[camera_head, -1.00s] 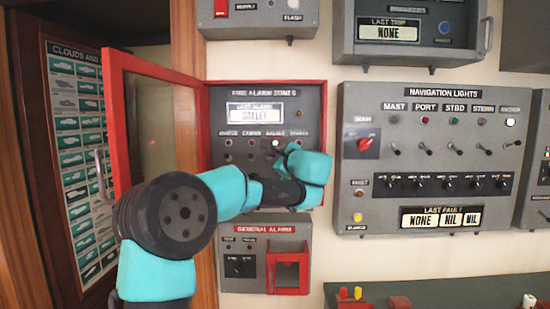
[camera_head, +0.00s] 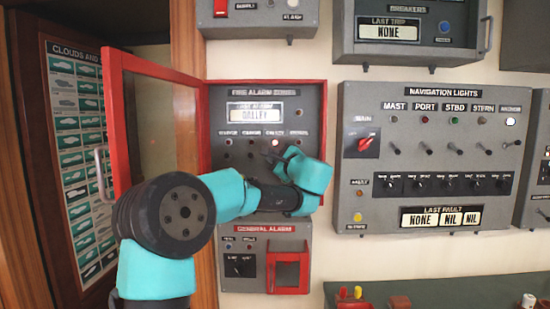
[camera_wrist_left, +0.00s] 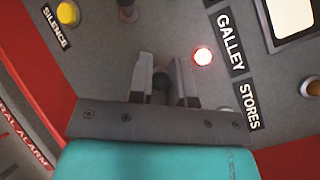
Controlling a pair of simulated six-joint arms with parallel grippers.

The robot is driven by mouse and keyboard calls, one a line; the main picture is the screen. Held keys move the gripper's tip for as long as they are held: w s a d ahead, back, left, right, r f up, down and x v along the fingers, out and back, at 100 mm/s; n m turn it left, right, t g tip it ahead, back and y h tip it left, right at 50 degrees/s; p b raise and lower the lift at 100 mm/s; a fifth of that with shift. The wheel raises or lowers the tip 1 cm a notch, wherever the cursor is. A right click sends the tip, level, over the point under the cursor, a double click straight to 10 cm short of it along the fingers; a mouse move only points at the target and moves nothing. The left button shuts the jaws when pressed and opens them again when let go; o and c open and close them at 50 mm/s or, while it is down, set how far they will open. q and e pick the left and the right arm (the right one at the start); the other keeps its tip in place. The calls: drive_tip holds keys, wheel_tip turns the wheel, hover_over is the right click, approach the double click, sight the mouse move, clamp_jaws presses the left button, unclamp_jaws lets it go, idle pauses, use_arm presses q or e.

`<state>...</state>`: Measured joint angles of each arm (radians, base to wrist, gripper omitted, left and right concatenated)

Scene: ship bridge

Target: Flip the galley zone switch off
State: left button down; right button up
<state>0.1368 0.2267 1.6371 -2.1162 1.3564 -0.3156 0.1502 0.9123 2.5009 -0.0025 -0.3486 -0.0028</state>
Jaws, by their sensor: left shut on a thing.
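The fire alarm zones panel (camera_head: 312,110) sits on the wall inside an open red-framed door; its display reads GALLEY. The galley lamp (camera_head: 276,142) is lit, and in the left wrist view the galley lamp (camera_wrist_left: 203,56) glows red-white beside the GALLEY label (camera_wrist_left: 230,40). My left gripper (camera_head: 272,157) is at the panel just below this lamp, its tips largely hidden by my own arm. In the left wrist view my left gripper (camera_wrist_left: 161,80) is shut on the dark galley zone switch (camera_wrist_left: 160,84), mostly covered by the fingers. My right gripper is out of view.
The open red door (camera_head: 118,130) stands left of my arm. The navigation lights panel (camera_head: 440,150) is to the right, and the general alarm box (camera_head: 305,235) is below. A yellow silence button (camera_wrist_left: 68,13) and another switch (camera_wrist_left: 127,10) show in the left wrist view.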

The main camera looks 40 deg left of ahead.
use_arm(q)
drive_tip(key=f+n+y, duration=0.1)
drive_tip(key=n+y, duration=0.1)
drive_tip(key=y, duration=0.1)
drive_tip(key=shift+f+n, duration=0.2)
drive_tip(key=shift+n, duration=0.2)
drive_tip(key=shift+f+n+g+y, duration=0.25)
drive_tip(key=shift+n+g+y, duration=0.2)
drive_tip(key=shift+n+y, duration=0.25)
drive_tip(key=shift+f+n+g+y, duration=0.2)
drive_tip(key=shift+n+g+y, duration=0.3)
drive_tip(key=shift+n, duration=0.3)
drive_tip(key=c, duration=1.4)
unclamp_jaws()
drive_tip(key=shift+a, duration=0.1)
drive_tip(key=shift+o, duration=0.2)
